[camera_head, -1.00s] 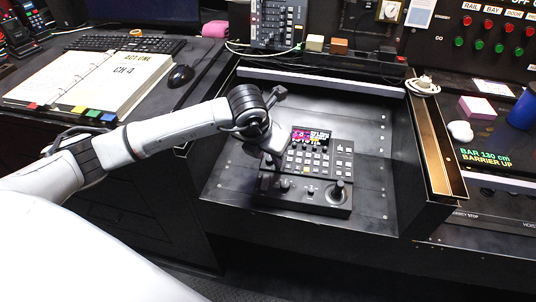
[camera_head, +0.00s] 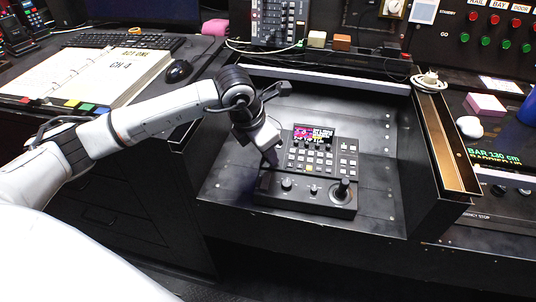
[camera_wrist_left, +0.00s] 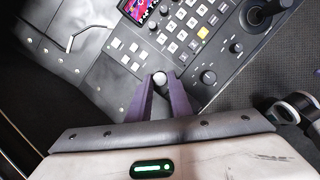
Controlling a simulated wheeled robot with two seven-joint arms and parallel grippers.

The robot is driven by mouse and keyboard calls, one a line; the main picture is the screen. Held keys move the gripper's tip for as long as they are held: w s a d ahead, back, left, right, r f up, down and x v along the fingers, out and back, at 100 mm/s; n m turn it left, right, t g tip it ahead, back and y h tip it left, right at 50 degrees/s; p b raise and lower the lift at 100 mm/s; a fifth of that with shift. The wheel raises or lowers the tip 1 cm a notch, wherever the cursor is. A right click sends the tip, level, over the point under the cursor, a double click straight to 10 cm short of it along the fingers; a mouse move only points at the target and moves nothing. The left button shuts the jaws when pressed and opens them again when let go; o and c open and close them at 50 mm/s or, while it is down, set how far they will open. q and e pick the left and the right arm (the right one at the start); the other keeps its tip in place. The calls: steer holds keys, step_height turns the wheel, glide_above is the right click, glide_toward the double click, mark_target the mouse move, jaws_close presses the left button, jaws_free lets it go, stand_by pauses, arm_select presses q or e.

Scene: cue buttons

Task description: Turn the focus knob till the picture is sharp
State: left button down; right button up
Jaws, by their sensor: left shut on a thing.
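A black control panel (camera_head: 320,203) with rows of light buttons lies in a dark recessed bay. Its small screen (camera_head: 313,132) shows magenta and pale text-like patches, too small to judge for sharpness; the wrist view cuts it off at the top edge (camera_wrist_left: 138,7). My left gripper (camera_head: 272,161) points down at the panel's left front. In the wrist view, its purple fingers (camera_wrist_left: 161,84) are shut around a small knob (camera_wrist_left: 159,77) with a pale top. Further knobs (camera_head: 287,184) and a joystick (camera_head: 343,188) stand to its right. My right gripper is out of view.
An open binder (camera_head: 95,78) and a mouse (camera_head: 179,71) lie on the left desk. A mixer (camera_head: 277,22) stands behind the bay. A raised divider (camera_head: 446,140) borders the bay on the right, with a pink block (camera_head: 486,104) beyond it.

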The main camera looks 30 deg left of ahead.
arm_select(q)
steer(key=c, duration=1.6)
jaws_free()
steer(key=v, duration=1)
steer(key=shift+r, duration=0.2)
